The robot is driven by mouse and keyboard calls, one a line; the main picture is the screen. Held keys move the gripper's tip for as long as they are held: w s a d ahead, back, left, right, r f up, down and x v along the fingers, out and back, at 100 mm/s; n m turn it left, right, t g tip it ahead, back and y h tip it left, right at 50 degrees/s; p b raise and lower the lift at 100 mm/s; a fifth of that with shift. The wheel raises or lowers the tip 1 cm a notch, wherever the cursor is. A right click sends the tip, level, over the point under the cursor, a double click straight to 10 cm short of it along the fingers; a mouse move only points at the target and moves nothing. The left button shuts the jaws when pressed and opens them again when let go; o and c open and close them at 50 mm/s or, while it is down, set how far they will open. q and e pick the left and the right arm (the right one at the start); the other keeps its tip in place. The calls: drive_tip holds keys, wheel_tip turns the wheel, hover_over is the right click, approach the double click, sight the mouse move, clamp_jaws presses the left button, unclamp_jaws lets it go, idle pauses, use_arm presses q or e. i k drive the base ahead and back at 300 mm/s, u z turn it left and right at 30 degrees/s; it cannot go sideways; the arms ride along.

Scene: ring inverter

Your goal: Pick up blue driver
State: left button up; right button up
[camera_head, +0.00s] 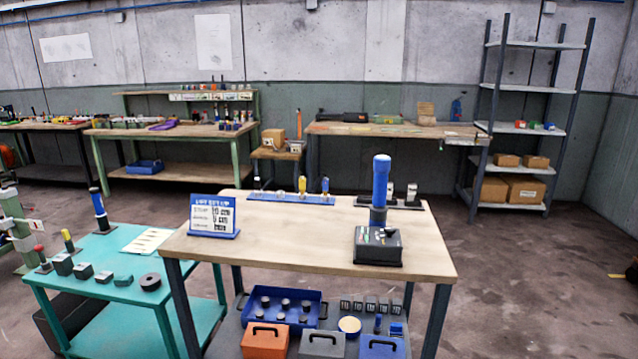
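Several blue tool-like items are in view, and I cannot tell for sure which is the blue driver. A large blue-handled tool (381,180) stands upright on a black box-shaped device (378,246) at the right of the wooden table. A smaller blue-topped tool (325,185) stands in the blue rack (290,196) at the table's back edge, near a yellow-handled tool (302,184). Another upright tool with blue and black parts (98,208) stands on the teal table at the left. Neither of my grippers shows.
The wooden table (290,240) is mostly clear in the middle. A blue-framed sign (213,215) stands at its left. Its lower shelf holds a blue tray (282,308) and toolboxes. The teal table (100,250) holds small blocks and a black disc (150,282).

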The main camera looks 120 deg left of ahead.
sight(381, 162)
drive_tip(key=u, duration=3.25)
drive_tip(key=k, duration=0.4)
drive_tip(key=z, duration=1.35)
drive_tip(key=i, duration=1.4)
drive_tip(key=u, duration=0.7)
